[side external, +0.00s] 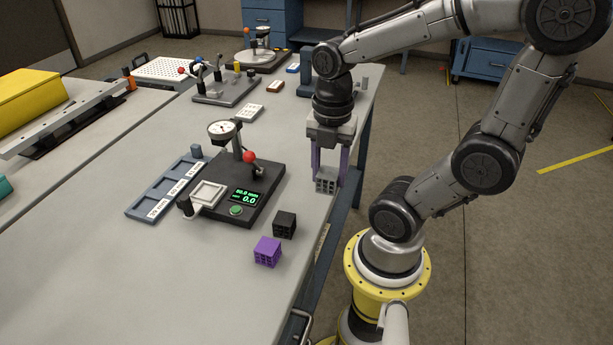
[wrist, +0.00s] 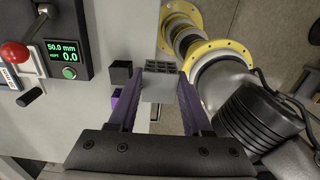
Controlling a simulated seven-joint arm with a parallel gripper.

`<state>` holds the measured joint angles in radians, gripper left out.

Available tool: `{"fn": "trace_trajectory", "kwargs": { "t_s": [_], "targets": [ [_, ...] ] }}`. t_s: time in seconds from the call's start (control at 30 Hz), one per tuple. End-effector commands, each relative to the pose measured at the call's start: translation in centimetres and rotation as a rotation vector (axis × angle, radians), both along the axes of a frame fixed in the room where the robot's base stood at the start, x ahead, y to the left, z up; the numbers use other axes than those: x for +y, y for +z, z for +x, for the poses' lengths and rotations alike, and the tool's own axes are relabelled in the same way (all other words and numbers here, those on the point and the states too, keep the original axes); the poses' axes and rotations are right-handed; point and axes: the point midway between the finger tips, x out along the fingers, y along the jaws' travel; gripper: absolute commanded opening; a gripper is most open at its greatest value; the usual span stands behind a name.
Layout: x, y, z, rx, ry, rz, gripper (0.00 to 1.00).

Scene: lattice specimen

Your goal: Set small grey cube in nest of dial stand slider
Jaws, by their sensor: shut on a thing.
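My gripper (side external: 328,176) is shut on the small grey cube (side external: 326,181), a lattice block held between purple fingers near the table's right edge. In the wrist view the grey cube (wrist: 159,84) sits between the fingertips. The dial stand (side external: 252,196) stands to the left on the table, with a round dial (side external: 222,130), a red-knobbed lever and a lit green display. Its slider (side external: 207,195) has a pale square nest at the front left, which looks empty. The wrist view shows the red knob (wrist: 14,52) and the display, with the nest only partly visible.
A black lattice cube (side external: 285,225) and a purple lattice cube (side external: 267,252) stand on the table in front of the dial stand. A blue-grey labelled tray (side external: 147,207) lies left of the stand. Other fixtures stand farther back. The table's near part is clear.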

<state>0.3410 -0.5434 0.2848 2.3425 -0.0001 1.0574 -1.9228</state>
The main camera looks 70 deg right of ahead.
Motion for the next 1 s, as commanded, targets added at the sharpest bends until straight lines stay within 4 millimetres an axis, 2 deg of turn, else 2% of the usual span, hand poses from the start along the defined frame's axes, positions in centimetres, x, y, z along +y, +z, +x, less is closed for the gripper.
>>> {"fn": "trace_trajectory", "kwargs": {
  "t_s": [0.2,0.4,0.47,0.57,0.67,0.8,1.0],
  "targets": [
    [1.2,1.6,-3.3,-0.005,0.000,-0.002,0.00],
    [1.7,2.2,-4.7,0.000,-0.017,0.000,0.00],
    [1.5,2.7,-4.3,0.000,-0.040,0.000,0.00],
    [0.9,4.1,-2.6,0.001,-0.075,0.000,0.00],
    [0.1,5.8,0.3,0.003,-0.104,0.001,0.00],
    [-0.8,7.6,5.0,0.004,-0.126,0.001,0.00],
    [-1.3,8.7,12.0,0.005,-0.133,0.001,0.00]
  ]
}}
